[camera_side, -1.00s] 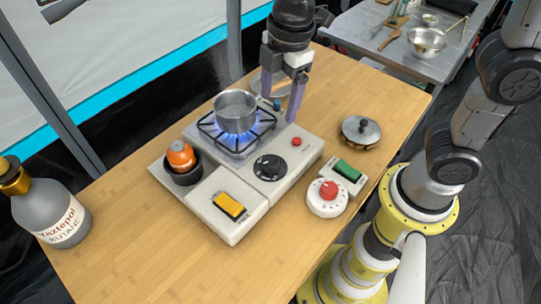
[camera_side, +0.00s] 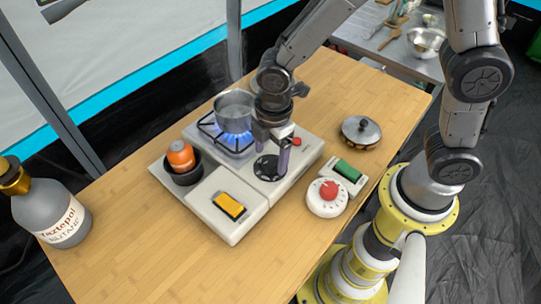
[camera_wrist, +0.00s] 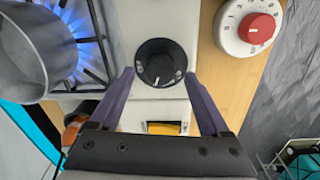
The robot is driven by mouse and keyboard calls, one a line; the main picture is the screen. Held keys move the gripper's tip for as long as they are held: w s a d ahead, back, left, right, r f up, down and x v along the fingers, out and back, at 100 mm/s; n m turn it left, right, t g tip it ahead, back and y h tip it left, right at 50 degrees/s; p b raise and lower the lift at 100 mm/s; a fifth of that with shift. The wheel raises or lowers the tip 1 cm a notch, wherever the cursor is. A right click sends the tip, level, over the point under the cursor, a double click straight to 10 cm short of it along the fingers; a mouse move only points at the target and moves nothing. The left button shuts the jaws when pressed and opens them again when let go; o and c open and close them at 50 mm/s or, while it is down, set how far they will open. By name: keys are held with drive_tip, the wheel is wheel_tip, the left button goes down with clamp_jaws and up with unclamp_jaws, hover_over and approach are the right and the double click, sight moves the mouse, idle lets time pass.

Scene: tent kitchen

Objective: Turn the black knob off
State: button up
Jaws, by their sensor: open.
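The black knob (camera_side: 267,167) sits on the white stove panel, partly hidden by my gripper in the side view. In the wrist view the black knob (camera_wrist: 159,64) shows whole, round with pale marks on its dial. My gripper (camera_side: 270,172) is over the knob, pointing down. Its purple fingers (camera_wrist: 162,88) are apart, with nothing between them, and stand to either side of the knob's near edge in the wrist view. I cannot tell whether they touch the panel. A blue flame (camera_side: 232,141) burns under the steel pot (camera_side: 234,106).
A red button (camera_side: 296,141), a white timer with a red knob (camera_side: 327,193) and a green switch (camera_side: 347,170) lie right of the knob. A yellow switch (camera_side: 229,205) is in front. An orange item (camera_side: 181,156) stands in a black bowl.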

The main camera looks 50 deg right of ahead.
drive_tip(key=shift+f, duration=0.75)
clamp_jaws()
